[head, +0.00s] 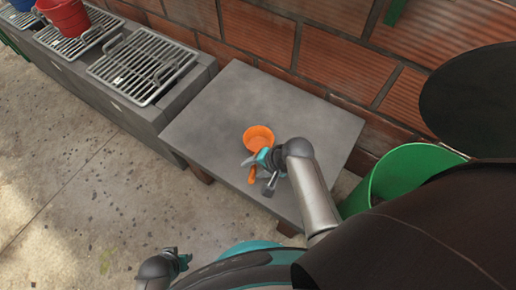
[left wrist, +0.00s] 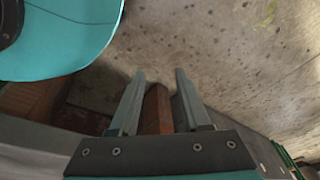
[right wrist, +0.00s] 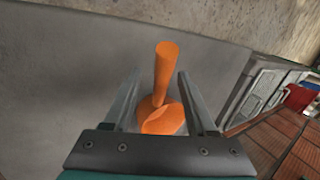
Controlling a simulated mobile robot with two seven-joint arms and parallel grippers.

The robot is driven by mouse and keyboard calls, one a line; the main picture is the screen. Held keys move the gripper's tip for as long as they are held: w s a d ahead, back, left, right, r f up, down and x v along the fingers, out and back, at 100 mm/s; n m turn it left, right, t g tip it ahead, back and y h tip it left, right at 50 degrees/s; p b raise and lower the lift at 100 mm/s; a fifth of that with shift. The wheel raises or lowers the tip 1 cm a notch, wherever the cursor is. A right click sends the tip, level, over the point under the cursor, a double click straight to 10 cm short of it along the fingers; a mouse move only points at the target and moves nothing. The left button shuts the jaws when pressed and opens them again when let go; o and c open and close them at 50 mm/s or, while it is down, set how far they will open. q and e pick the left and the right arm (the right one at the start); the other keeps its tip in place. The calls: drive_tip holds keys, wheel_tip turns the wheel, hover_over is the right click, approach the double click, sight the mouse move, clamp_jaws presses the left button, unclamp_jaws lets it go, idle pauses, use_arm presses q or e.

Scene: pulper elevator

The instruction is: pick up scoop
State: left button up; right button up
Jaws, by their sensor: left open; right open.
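The orange scoop (head: 258,136) lies on the grey table (head: 225,105), its handle (head: 252,175) pointing toward the front edge. My right gripper (head: 259,174) is open over the scoop, one finger on each side of the handle. In the right wrist view, the scoop's handle (right wrist: 165,70) and part of its bowl show between the open fingers (right wrist: 157,82). The fingers and wrist hide some of the scoop, and I cannot tell whether they touch it. My left gripper (head: 184,262) is low at the bottom of the head view; its open fingers (left wrist: 158,78) are empty.
A green bin (head: 400,172) stands right of the table. A brick wall (head: 340,65) runs behind it. On the left, a grey counter (head: 140,118) carries metal racks (head: 143,66) and a red bucket (head: 68,16). The table's left part is clear.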

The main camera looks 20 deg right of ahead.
drive_tip(key=shift+b+x, duration=0.55)
drive_tip(key=shift+x, duration=0.3)
drive_tip(key=shift+w+a+f+b, duration=0.1)
drive_tip(key=shift+a+f+b, duration=0.2)
drive_tip(key=shift+f+b, duration=0.1)
use_arm(q)
drive_tip(key=shift+w+d+r, duration=0.3)
drive_tip(key=shift+w+r, duration=0.1)
drive_tip(key=shift+r, duration=0.4)
drive_tip(key=shift+w+d+r, duration=0.25)
drive_tip(key=shift+w+r, duration=0.2)
drive_tip(key=shift+r, duration=0.4)
drive_tip(key=shift+w+d+r, duration=0.3)
drive_tip(key=shift+w+r, duration=0.1)
drive_tip(key=shift+r, duration=0.4)
use_arm(e)
drive_tip(key=shift+w+a+f, duration=0.15)
drive_tip(key=shift+f, duration=0.2)
clamp_jaws()
